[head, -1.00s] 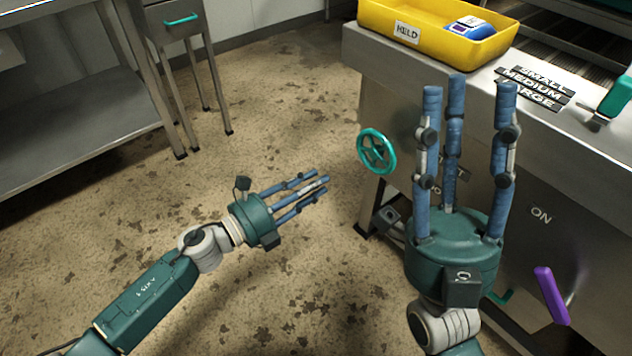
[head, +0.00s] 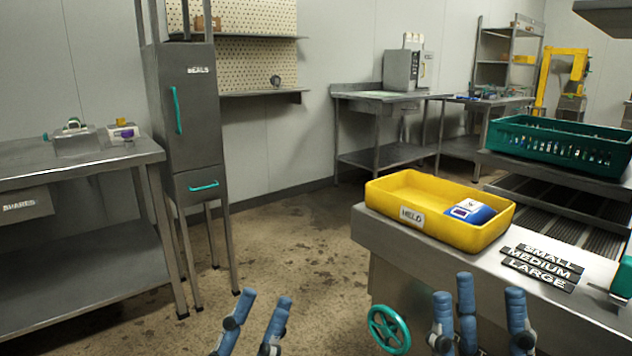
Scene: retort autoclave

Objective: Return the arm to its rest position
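My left gripper (head: 252,326) shows at the bottom of the head view, left of the middle. Only its blue fingers are in the picture, spread apart with nothing seen between them. My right gripper (head: 482,318) shows at the bottom, right of the middle, in front of the steel counter's front face. Its three blue fingers point up and stand apart, with nothing between them. The palms and both arms are below the picture's edge.
A steel counter (head: 415,245) bears a yellow HELD bin (head: 480,237) with a blue-and-white item (head: 470,211), and black size labels (head: 540,268). A teal handwheel (head: 389,329) sticks out beside my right gripper. A steel bench (head: 80,160) stands left. Floor (head: 290,235) between is free.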

